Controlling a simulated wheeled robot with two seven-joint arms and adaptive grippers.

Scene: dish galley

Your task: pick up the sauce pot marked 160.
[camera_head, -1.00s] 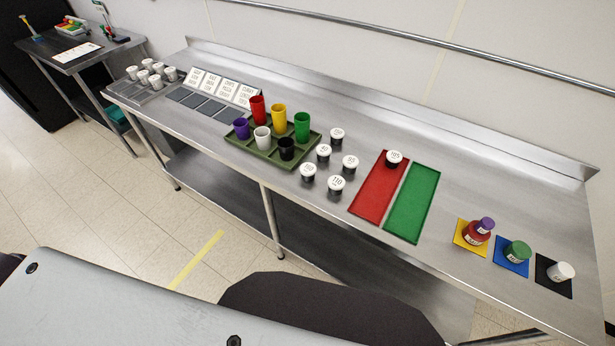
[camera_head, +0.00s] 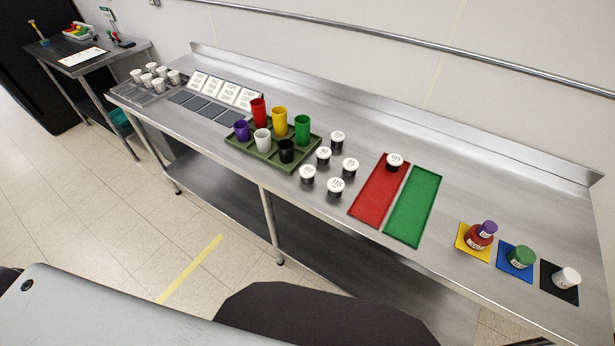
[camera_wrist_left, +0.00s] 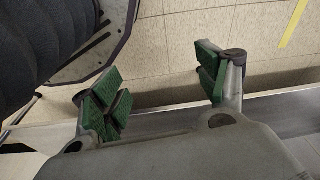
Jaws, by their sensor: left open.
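Several small dark sauce pots with white numbered lids stand on the steel counter in the head view. One pot (camera_head: 395,161) is at the far end of the red tray (camera_head: 372,205); its three-digit number is too small to read surely. A front pot (camera_head: 336,187) seems to read 110. The other loose pots (camera_head: 323,155) stand left of the red tray, and I cannot make out 160 on any lid. My left gripper (camera_wrist_left: 160,88) shows in the left wrist view, open and empty over the floor, away from the pots. My right gripper is not in view.
A green tray (camera_head: 414,206) lies beside the red one. A divided tray (camera_head: 238,145) holds coloured cups left of the pots. Bottles on coloured mats (camera_head: 466,250) stand at the right. White cups (camera_head: 149,70) and cards stand at the left. The counter's back strip is clear.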

